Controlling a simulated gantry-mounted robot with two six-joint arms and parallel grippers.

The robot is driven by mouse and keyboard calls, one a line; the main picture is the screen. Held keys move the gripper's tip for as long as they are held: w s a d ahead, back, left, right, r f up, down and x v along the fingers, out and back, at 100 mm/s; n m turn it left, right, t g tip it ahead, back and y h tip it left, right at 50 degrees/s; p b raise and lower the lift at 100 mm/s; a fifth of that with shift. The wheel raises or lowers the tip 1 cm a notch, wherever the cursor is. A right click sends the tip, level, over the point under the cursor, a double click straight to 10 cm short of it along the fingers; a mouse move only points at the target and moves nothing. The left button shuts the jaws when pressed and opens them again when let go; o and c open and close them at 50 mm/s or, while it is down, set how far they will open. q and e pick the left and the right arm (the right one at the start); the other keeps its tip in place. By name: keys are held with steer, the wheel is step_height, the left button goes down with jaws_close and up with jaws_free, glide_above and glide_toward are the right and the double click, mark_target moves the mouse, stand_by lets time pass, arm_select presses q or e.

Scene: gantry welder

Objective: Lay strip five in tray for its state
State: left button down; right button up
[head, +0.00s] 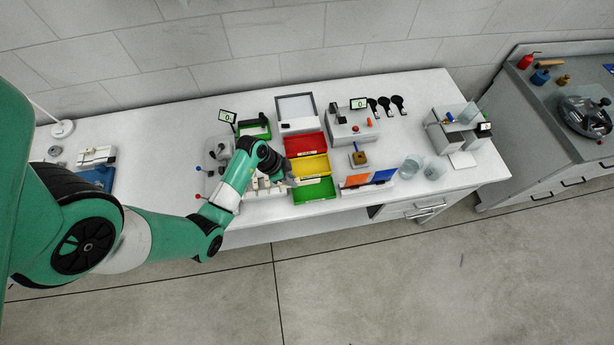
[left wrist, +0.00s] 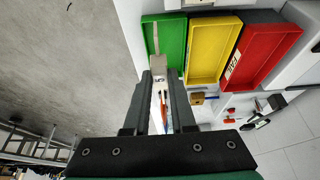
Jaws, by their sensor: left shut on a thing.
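My left gripper (head: 291,181) is at the left side of the colored trays. In the left wrist view its fingers (left wrist: 161,85) are shut on a pale strip (left wrist: 158,63). The strip's thin end points out past the fingertips and overlaps the green tray in that view; its height above the tray is hard to tell. The green tray (head: 316,196) is nearest the bench's front edge, the yellow tray (head: 316,166) is behind it, and the red tray (head: 305,144) is farthest back. They also show in the left wrist view: green (left wrist: 177,27), yellow (left wrist: 213,50), red (left wrist: 265,50). My right gripper is not in view.
Small pale pieces (head: 262,186) stand beside the forearm. An orange and blue item (head: 368,180) and clear beakers (head: 411,166) are to the right. A device with a display (head: 353,125) stands behind.

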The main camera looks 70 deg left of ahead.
arm_select(q)
steer(key=b+x, duration=0.1)
steer(key=x, duration=0.2)
steer(key=w+b+x, duration=0.1)
steer(key=x, duration=0.2)
steer(key=a+b+x, duration=0.1)
steer(key=b+x, duration=0.1)
steer(key=x, duration=0.2)
steer(key=shift+w+r, duration=0.15)
steer(key=shift+w, duration=0.1)
steer(key=shift+f, duration=0.7)
steer(key=c, duration=0.8)
jaws_free()
steer(key=shift+o, duration=0.2)
